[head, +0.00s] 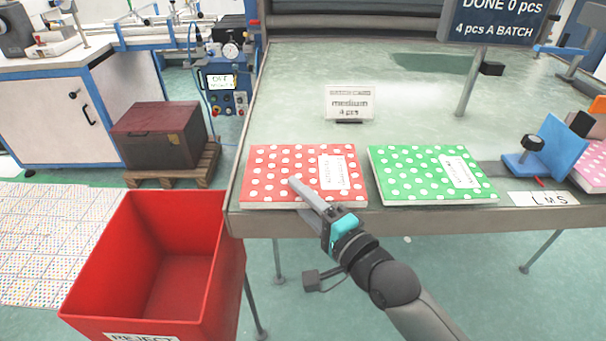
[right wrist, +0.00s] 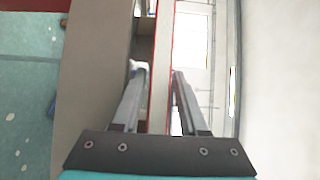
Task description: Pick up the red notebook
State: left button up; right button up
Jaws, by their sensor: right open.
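The red notebook (head: 273,172), with white dots and a white label, lies flat on the table at its front left. My right gripper (head: 295,184) is at the notebook's front edge, one finger showing over the cover. In the right wrist view the jaws (right wrist: 157,74) are open, and the notebook's pale page edge with a thin red cover line (right wrist: 168,60) runs between the fingers. Contact cannot be told. My left gripper is not in view.
A green dotted notebook (head: 415,160) lies just right of the red one. A small "medium" sign (head: 349,103) stands behind them on the table (head: 300,70). A red reject bin (head: 95,255) stands at the lower left. A blue fixture (head: 557,150) is at the right.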

jog(key=shift+x, duration=1.2)
jog(key=shift+c, duration=0.2)
grip_shut()
jog(key=shift+r, duration=0.15)
dwell(0.4)
